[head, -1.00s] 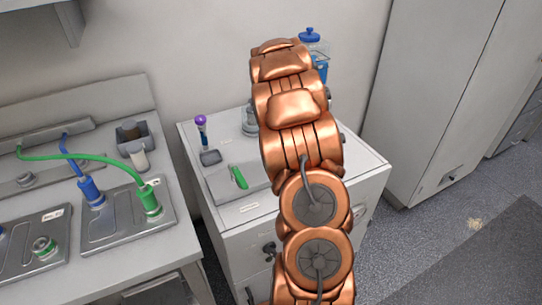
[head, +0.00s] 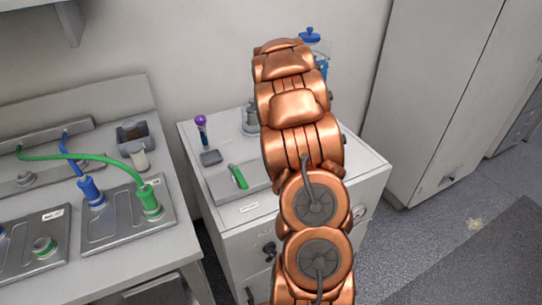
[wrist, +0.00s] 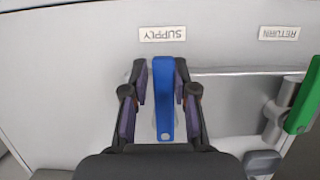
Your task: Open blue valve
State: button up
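In the wrist view the blue valve (wrist: 163,100) shows as a long straight handle pointing up and down the picture, below an upside-down SUPPLY label (wrist: 163,34). My gripper (wrist: 161,68) has one finger on each side of this handle. A narrow gap shows on the left side; the right finger is very close, and I cannot tell whether it touches. The fingers look open around the handle, not closed on it. In the head view my copper arm hides the blue valve and my gripper.
A green handle (wrist: 303,98) by the RETURN label (wrist: 278,33) stands right of my gripper; it also shows in the head view (head: 238,176). A purple-capped tube (head: 201,128) stands at the white cabinet's (head: 250,226) back left. A blue-lidded jar (head: 309,35) is partly behind my arm.

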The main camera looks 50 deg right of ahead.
jog(key=shift+o, duration=0.7)
jog(key=shift+r, duration=0.1)
jog(key=shift+p+v, duration=1)
jog(key=shift+v, duration=2.9)
jog(key=shift+d, duration=0.1)
